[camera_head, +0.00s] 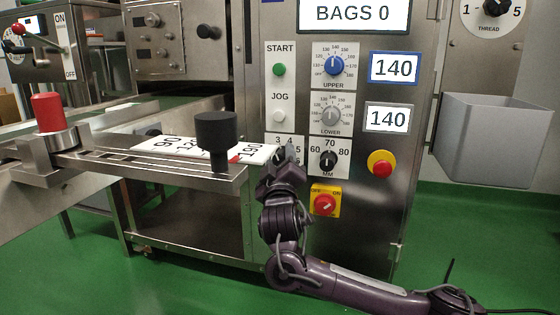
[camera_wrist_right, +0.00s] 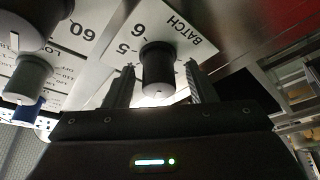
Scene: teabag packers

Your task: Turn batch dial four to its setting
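The batch dial is a black knob (camera_wrist_right: 158,70) on a white plate marked BATCH (camera_wrist_right: 186,37), with a 5 and a 6 visible beside it in the wrist view. In the head view, my gripper hides the knob; a 3, 4 and 5 show at the plate's edge (camera_head: 285,142). My right gripper (camera_head: 282,158) is at this plate. In the wrist view, its two fingers (camera_wrist_right: 160,82) stand on either side of the knob with a gap on both sides, so it is open. I cannot see the knob's pointer. My left gripper is not in view.
The blue UPPER dial (camera_head: 334,66), grey LOWER dial (camera_head: 331,115) and black MM dial (camera_head: 328,160) are close by. A red switch (camera_head: 325,205) and a red stop button (camera_head: 382,168) sit below and right. A black cylinder (camera_head: 216,130) stands on the rail to the left.

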